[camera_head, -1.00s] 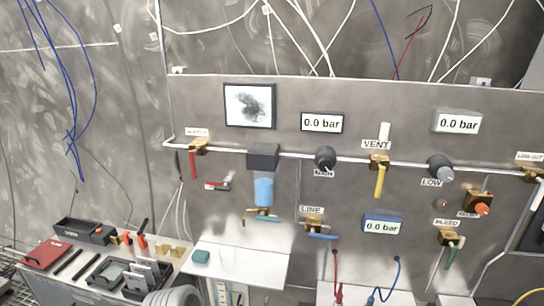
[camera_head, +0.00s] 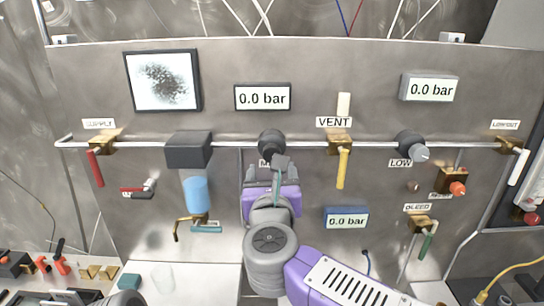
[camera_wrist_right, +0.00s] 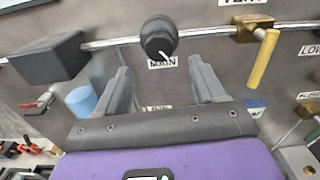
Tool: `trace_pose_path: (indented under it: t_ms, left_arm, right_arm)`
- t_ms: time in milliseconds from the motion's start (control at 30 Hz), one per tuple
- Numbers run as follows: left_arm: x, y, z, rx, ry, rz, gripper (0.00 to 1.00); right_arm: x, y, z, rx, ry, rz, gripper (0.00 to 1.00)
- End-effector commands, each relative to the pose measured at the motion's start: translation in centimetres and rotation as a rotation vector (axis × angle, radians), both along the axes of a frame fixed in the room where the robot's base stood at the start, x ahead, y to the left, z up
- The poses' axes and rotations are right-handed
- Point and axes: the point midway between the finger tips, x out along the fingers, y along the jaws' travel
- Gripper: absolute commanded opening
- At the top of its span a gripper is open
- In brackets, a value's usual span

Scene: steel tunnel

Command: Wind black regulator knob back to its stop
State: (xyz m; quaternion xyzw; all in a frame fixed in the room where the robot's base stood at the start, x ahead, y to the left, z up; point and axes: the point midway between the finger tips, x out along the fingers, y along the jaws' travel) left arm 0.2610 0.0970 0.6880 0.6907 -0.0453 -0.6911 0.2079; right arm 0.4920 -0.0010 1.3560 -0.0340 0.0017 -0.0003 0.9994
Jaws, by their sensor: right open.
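The black regulator knob (camera_head: 271,144) sits on the pipe at the middle of the panel, below a display reading 0.0 bar. In the right wrist view the black knob (camera_wrist_right: 158,37) shows a white pointer line towards its lower right, above a label reading MAIN. My right gripper (camera_head: 265,172) is just below the knob and partly hides its label. In the wrist view the two fingers of my right gripper (camera_wrist_right: 165,78) are apart with nothing between them, and the knob lies beyond their tips. My left gripper is not in view.
The yellow vent lever (camera_head: 342,168) hangs right of the knob. A black block (camera_head: 187,150) with a blue bowl (camera_head: 196,194) is to its left. The grey LOW knob (camera_head: 411,147) is further right. A white shelf (camera_head: 190,282) stands below.

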Motion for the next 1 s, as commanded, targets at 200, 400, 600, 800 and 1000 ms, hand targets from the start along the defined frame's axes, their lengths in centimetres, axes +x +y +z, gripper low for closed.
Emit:
trace_pose_path:
  t_ms: [200, 400, 600, 800, 1000]
  left_arm:
    - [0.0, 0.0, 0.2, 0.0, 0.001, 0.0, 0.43]
    - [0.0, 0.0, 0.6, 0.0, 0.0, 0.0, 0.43]
    - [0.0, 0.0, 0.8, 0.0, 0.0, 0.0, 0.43]
    - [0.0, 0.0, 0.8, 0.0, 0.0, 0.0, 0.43]
    - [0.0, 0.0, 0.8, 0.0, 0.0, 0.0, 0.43]
  right_arm:
    - [1.8, 0.0, 0.7, 0.047, -0.002, -0.002, 0.69]
    - [5.1, -0.1, 0.6, 0.043, -0.002, -0.003, 0.69]
    - [6.9, -0.1, 0.6, 0.043, -0.002, -0.001, 0.69]
    - [7.1, 0.0, 0.6, 0.042, -0.003, 0.0, 0.69]
    - [7.1, 0.0, 0.5, 0.041, -0.003, 0.0, 0.54]
